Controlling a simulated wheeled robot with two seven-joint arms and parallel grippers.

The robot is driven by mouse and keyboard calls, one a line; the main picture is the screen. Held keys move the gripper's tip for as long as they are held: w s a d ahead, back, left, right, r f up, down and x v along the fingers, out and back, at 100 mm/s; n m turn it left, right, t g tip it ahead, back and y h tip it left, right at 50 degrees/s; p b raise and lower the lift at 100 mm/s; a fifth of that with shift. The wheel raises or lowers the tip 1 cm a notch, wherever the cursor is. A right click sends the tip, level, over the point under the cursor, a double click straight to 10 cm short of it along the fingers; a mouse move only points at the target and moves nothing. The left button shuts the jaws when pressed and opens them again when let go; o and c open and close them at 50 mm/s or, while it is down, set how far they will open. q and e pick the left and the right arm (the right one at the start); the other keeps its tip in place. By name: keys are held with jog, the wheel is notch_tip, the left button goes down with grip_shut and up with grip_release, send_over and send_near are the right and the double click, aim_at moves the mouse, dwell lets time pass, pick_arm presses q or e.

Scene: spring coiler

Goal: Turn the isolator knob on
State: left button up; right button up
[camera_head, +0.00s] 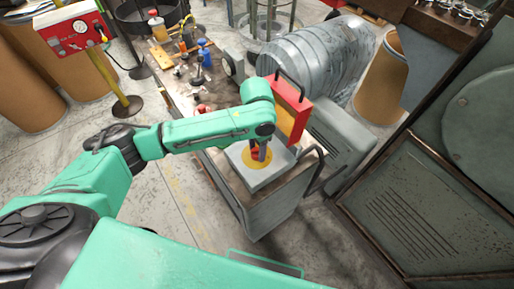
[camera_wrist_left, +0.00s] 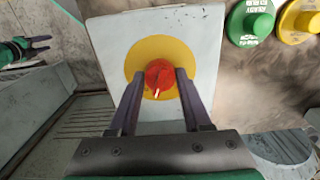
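The isolator's red knob (camera_wrist_left: 158,74) sits at the centre of a yellow disc (camera_wrist_left: 134,62) on a pale grey box (camera_wrist_left: 105,40). Its white mark points toward the lower edge of the left wrist view. In the head view the box (camera_head: 262,180) lies on the end of the bench, with the yellow disc upward. My left gripper (camera_wrist_left: 159,76) has one finger on each side of the knob, close to its edges; contact is not clear. In the head view the left gripper (camera_head: 259,151) partly hides the knob. My right gripper (camera_wrist_left: 38,46) is apart from the box, with fingers spread and empty.
A red box (camera_head: 293,108) stands just behind the isolator. Green (camera_wrist_left: 250,20) and yellow (camera_wrist_left: 301,20) round buttons lie to its right in the wrist view. The bench (camera_head: 186,88) holds bottles and tools. A dark cabinet (camera_head: 420,200) stands at right. Floor at front left is clear.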

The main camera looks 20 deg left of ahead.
aim_at(257, 150)
pick_arm(q)
grip_shut()
jog(key=m+p, duration=0.1)
jog(key=p, duration=0.1)
jog(key=m+p, duration=0.2)
jog(key=p, duration=0.1)
jog(key=shift+r+m, duration=0.3)
jog(key=shift+r, duration=0.05)
jog(key=shift+w+f+m, duration=0.1)
jog(key=shift+f+m, duration=0.05)
jog(key=shift+m, duration=0.15)
jog(key=shift+f, duration=0.15)
jog(key=o, duration=0.8)
grip_release()
notch_tip(257, 150, up, 15)
jog(key=b, duration=0.1)
jog(key=shift+f, duration=0.2)
